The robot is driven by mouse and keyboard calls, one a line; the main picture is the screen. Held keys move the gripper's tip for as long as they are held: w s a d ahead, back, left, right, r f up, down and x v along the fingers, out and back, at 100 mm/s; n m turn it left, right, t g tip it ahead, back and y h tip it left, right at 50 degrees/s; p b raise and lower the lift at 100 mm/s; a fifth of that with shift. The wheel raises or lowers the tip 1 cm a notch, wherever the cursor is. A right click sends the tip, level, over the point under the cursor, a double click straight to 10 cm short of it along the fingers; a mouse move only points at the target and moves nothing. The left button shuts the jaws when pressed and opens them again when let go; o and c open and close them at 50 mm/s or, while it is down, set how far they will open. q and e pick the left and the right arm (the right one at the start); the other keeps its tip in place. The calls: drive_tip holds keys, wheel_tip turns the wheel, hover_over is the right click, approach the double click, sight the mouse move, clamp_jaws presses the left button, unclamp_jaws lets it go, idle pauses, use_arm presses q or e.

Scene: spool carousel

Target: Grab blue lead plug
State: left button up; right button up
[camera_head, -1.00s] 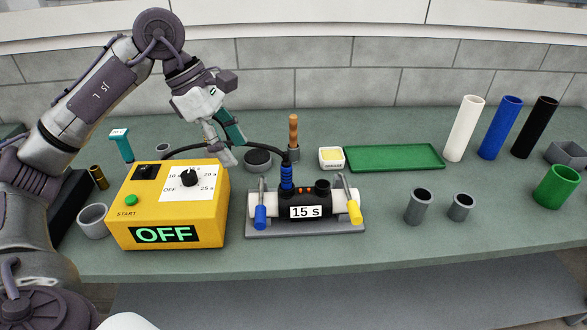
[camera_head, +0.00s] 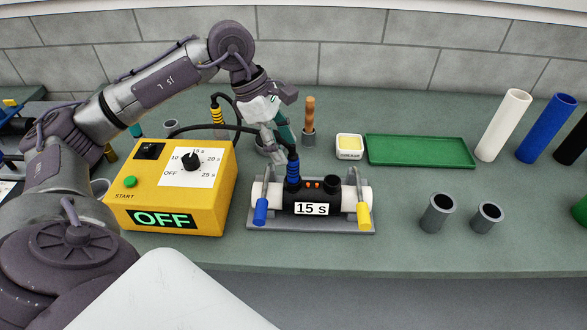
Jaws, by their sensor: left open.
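The blue lead plug (camera_head: 292,172) stands upright in the left socket of the black fitting marked 15 s (camera_head: 309,195). A black cable runs from its top back towards the yellow timer box (camera_head: 215,196). My left gripper (camera_head: 279,150) is open and points down just behind and left of the plug's top. It is close to the plug, but I cannot tell whether they touch. The fingers are small and partly overlap the cable and a dark round cup. My right gripper is not in view.
The timer box shows OFF. A yellow-ringed plug (camera_head: 216,115) with a black cable stands behind it. A wooden-handled tool (camera_head: 309,115), a sponge dish (camera_head: 349,147) and a green tray (camera_head: 420,150) are at the back. Two grey cups (camera_head: 437,213) stand right of the fitting.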

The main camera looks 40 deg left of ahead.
sight(290, 158)
use_arm(q)
drive_tip(key=p+x, duration=0.2)
drive_tip(key=shift+d+f, duration=0.25)
drive_tip(key=shift+x, duration=1.1)
drive_tip(key=shift+f, duration=0.25)
drive_tip(key=shift+c, duration=0.9)
clamp_jaws()
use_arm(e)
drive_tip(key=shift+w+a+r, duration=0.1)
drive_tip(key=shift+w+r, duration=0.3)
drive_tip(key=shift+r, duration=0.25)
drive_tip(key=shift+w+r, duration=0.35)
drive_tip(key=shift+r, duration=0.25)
